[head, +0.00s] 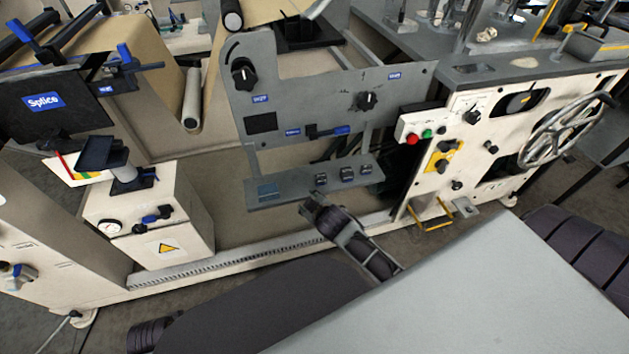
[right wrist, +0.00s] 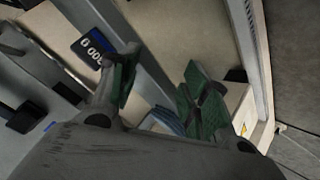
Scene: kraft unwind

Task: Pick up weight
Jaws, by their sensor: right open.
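Several small dark blocks with blue-grey faces, which look like the weights, sit in a row on the grey shelf (head: 290,190) of the machine: a left one (head: 321,179), a middle one (head: 347,173) and a right one (head: 365,169). My right gripper (head: 312,204) is just in front of and below the shelf's front edge, left of the left block. In the right wrist view my right gripper (right wrist: 157,84) is open, its green-padded fingers apart. A blue striped thing (right wrist: 166,120) shows partly between the fingers; I cannot tell what it is. My left gripper is not in view.
A grey panel with knobs (head: 290,95) rises above the shelf. A white box with a gauge (head: 150,220) stands left. A white control panel (head: 460,150) with buttons and a handwheel (head: 562,130) is right. A low white rail (head: 240,256) runs below.

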